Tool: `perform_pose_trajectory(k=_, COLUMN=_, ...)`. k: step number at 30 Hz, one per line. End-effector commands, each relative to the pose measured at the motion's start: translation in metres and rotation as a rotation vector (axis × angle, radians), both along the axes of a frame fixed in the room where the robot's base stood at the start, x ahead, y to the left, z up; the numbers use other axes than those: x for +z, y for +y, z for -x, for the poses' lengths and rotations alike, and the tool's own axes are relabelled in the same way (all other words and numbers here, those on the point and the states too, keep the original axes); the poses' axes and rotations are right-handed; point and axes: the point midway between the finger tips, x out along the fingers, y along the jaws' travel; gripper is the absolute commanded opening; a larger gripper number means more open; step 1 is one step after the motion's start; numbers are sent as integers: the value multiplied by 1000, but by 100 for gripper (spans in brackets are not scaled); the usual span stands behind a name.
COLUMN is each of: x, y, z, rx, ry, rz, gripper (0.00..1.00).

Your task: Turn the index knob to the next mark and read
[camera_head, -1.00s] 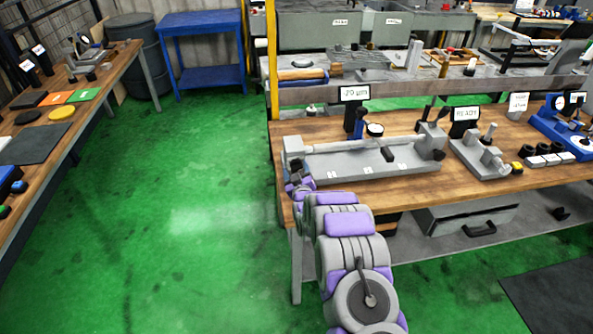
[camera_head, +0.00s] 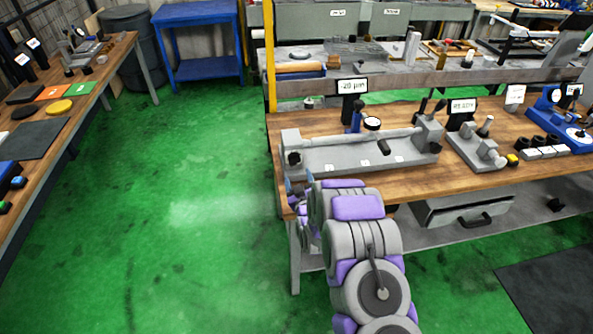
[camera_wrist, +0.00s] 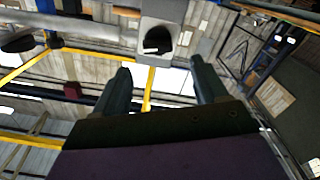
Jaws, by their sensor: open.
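The grey cylindrical grinder (camera_head: 350,158) stands on the wooden bench. A black knob (camera_head: 294,158) sits on the front of its left end block. In the wrist view, a dark round knob with a white mark (camera_wrist: 157,42) shows on a grey block ahead of my fingers. My gripper (camera_wrist: 160,66) is open and empty, its two fingers apart with the knob beyond the gap between them. In the head view, my gripper (camera_head: 297,188) is at the bench's front left corner, below the knob, partly hidden by my arm. A display (camera_head: 352,86) behind the grinder reads -20 µm.
A second grey fixture (camera_head: 478,148) with a sign (camera_head: 463,106), blurred here, stands to the right. A blue device (camera_head: 560,120) is farther right. A yellow post (camera_head: 269,60) rises behind the bench's left end. The green floor (camera_head: 190,200) to the left is clear.

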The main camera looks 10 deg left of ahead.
Motion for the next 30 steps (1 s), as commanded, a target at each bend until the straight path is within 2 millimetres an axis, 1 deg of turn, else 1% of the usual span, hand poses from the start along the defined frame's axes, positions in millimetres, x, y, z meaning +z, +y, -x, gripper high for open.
perform_pose_trajectory(k=3, x=-1, y=-5, z=20, rx=1, ry=9, rz=2, gripper=73)
perform_pose_trajectory(k=9, x=-2, y=-14, z=51, rx=0, ry=7, rz=2, gripper=73)
perform_pose_trajectory(k=15, x=-3, y=-20, z=74, rx=0, ry=8, rz=2, gripper=73)
perform_pose_trajectory(k=21, x=-3, y=-23, z=83, rx=0, ry=7, rz=3, gripper=73)
perform_pose_trajectory(k=30, x=-3, y=-23, z=84, rx=0, ry=6, rz=3, gripper=73)
